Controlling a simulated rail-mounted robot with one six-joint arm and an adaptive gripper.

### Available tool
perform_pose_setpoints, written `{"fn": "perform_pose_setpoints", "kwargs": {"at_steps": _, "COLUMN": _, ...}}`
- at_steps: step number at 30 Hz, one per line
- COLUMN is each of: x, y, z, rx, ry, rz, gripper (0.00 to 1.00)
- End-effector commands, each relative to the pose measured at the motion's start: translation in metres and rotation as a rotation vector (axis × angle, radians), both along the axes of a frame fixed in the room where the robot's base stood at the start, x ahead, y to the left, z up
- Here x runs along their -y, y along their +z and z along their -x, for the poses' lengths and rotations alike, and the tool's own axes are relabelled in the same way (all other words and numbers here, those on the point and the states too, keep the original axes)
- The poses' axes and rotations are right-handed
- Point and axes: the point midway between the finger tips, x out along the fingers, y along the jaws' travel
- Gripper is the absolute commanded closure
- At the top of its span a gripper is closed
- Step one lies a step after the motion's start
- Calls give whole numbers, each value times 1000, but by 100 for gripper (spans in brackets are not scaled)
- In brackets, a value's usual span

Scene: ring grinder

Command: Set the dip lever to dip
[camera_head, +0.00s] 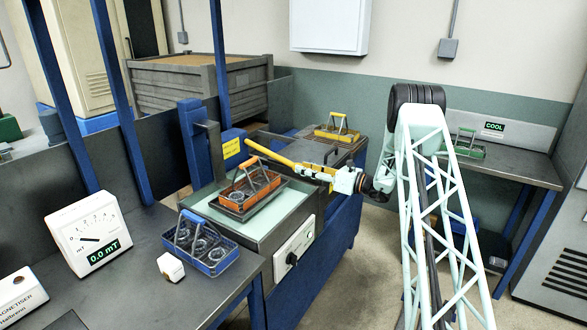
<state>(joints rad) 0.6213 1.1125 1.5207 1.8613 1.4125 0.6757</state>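A long yellow bar (272,153), which looks like the dip lever, slants from above the orange basket down right towards my gripper. My gripper (327,175) is at the bar's right end, reaching in from the right. The fingers are small and overlap the bar, so I cannot tell whether they are closed on it. An orange basket (236,206) with an arched handle and ring-shaped parts sits on the pale top of the bench unit (207,212). No dip marking is readable.
A blue basket of rings (217,262), a white block (171,267) and a meter reading 0.0 mT (88,235) are on the left bench. A yellow-handled basket (337,132) stands behind. A green basket (468,150) is near the COOL sign (494,126). A dark knob (291,258) is on the front panel.

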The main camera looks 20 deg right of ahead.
Motion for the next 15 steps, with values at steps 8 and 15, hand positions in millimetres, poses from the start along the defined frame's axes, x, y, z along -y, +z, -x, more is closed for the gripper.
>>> {"fn": "perform_pose_setpoints", "kwargs": {"at_steps": 8, "x": -22, "y": -1, "z": -29, "rx": 0, "ry": 2, "rz": -1, "gripper": 69}}
{"fn": "perform_pose_setpoints", "kwargs": {"at_steps": 15, "x": -31, "y": -1, "z": -43, "rx": -1, "ry": 0, "rz": -1, "gripper": 69}}
